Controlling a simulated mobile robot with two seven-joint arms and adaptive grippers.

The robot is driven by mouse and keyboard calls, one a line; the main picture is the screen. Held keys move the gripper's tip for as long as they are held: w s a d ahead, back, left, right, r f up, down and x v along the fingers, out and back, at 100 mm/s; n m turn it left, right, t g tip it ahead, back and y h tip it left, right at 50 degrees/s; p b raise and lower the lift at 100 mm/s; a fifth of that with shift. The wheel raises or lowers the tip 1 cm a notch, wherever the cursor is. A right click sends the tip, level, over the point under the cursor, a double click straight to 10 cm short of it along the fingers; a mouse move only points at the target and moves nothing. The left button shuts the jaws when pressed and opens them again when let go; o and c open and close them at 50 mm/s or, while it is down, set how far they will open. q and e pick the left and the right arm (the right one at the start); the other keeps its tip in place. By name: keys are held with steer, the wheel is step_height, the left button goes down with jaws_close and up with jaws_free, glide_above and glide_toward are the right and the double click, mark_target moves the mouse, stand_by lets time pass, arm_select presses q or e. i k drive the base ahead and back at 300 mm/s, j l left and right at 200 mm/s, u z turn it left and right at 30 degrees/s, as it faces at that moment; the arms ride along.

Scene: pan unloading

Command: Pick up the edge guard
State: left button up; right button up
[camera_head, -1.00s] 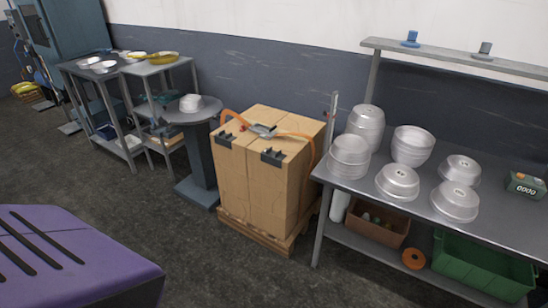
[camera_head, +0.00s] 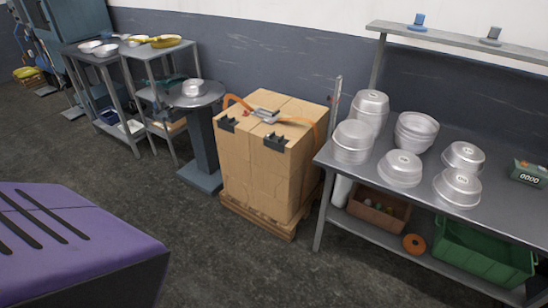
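Two black edge guards sit on the top front edge of a stack of cardboard boxes (camera_head: 255,178). The left edge guard (camera_head: 227,124) is at the front left corner, and the right edge guard (camera_head: 275,142) is nearer the front right corner. An orange strap (camera_head: 240,101) with a grey metal buckle (camera_head: 267,115) lies over the top of the stack. Neither of my grippers is in view.
The stack stands on a wooden pallet (camera_head: 258,218). A metal table (camera_head: 410,205) with several metal pans stands close on its right. A round pedestal (camera_head: 203,140) with one pan is on its left. Floor (camera_head: 230,265) in front is clear.

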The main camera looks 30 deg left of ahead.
mark_target(276, 143)
steer(key=i+j+u, duration=0.35)
steer(key=i+j, duration=0.15)
steer(key=i, duration=0.3)
